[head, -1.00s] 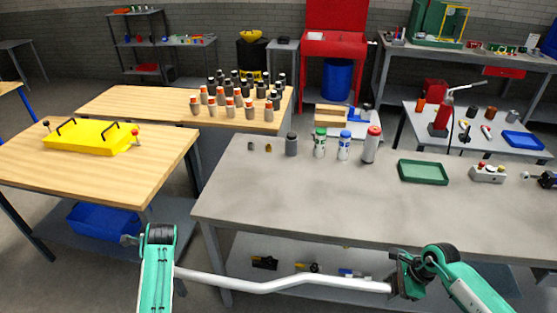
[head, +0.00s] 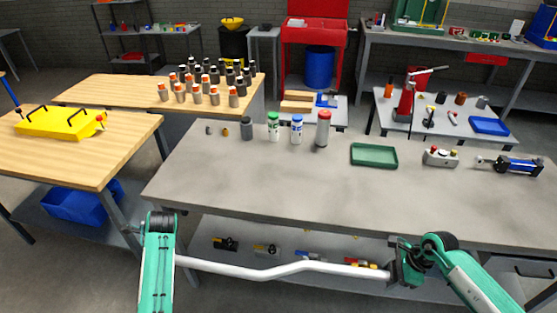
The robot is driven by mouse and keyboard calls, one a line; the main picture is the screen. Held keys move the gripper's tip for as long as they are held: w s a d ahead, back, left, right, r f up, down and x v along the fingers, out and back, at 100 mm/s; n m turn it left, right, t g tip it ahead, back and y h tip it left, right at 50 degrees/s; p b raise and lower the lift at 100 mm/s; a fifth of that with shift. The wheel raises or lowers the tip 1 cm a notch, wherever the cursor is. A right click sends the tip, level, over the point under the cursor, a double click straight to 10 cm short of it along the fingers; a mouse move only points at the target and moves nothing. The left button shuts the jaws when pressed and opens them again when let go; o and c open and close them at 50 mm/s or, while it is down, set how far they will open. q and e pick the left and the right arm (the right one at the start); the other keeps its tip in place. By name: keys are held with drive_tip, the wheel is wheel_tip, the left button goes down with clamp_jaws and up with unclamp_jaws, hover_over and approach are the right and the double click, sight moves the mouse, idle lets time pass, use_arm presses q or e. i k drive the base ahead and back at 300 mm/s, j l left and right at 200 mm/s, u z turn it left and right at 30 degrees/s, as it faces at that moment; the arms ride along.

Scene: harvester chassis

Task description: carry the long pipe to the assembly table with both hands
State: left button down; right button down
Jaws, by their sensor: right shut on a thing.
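The long white pipe (head: 250,273) spans between my two arms in front of the grey table, level with its lower shelf, with a slight bend in its middle. My right gripper (head: 398,264) is shut on the pipe near its right end. The pipe's left end runs to my left wrist, whose dark joint and green arm cover the left gripper's fingers, so their grip is hidden. Which table is the assembly table is not marked; a wooden table (head: 130,150) with a yellow fixture (head: 60,122) stands at left.
The grey table (head: 300,185) ahead bears bottles, a green tray (head: 374,155) and a blue cylinder device (head: 517,165). Small parts lie on its lower shelf, behind the pipe. A blue bin (head: 78,204) sits under the wooden table. A narrow floor gap separates the tables.

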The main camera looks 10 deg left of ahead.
sight(480, 209)
drive_tip(key=k+l, duration=0.1)
drive_tip(key=l, duration=2.65)
drive_tip(key=i+l, duration=0.15)
drive_tip(key=l, duration=1)
drive_tip(key=i, duration=0.95)
